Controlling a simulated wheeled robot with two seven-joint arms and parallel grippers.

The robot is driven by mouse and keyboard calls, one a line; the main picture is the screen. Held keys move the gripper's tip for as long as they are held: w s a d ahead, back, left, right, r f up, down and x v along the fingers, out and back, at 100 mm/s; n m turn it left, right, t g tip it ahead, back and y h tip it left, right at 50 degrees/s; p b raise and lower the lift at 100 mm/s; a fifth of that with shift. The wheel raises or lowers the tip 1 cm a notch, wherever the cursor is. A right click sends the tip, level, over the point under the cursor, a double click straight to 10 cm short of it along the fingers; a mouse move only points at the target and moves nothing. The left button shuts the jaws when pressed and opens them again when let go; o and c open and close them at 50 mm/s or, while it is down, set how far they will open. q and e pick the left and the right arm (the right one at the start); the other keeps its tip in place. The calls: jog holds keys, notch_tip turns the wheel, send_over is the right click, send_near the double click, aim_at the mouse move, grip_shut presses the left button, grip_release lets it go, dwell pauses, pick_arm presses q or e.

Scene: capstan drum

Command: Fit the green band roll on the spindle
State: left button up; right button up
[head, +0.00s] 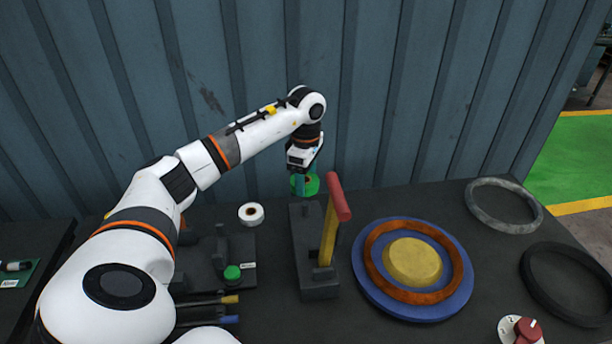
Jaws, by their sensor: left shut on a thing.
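My left gripper (300,180) is shut on the green band roll (312,185). It holds the roll behind a dark block with a lever, near the back edge of the table. The fingers hide part of the roll. A dark upright post (221,243) stands on a dark base plate to the left of the block; I cannot tell for sure whether it is the spindle. The roll is apart from this post, to its right and farther back. My right gripper is not in view.
A white roll (251,213) lies near the plate, with a green knob (232,273) in front. The lever with a red handle (338,197) rises near the held roll. A blue drum disc (447,304) and two rings (505,204) lie right. A corrugated wall (400,90) stands behind.

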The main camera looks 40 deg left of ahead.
aim_at(307, 201)
pick_arm(q)
jog(key=shift+f+b, duration=1.2)
jog(key=shift+f, duration=0.6)
jog(key=shift+f+b, duration=1.2)
jog(key=shift+f, duration=0.65)
jog(key=shift+f+b, duration=0.3)
jog(key=shift+f, duration=0.2)
jog(key=shift+d, duration=0.1)
jog(key=shift+f+b, duration=0.3)
jog(key=shift+f, duration=0.25)
jog(key=o, duration=1.1)
jog(key=shift+r, duration=0.15)
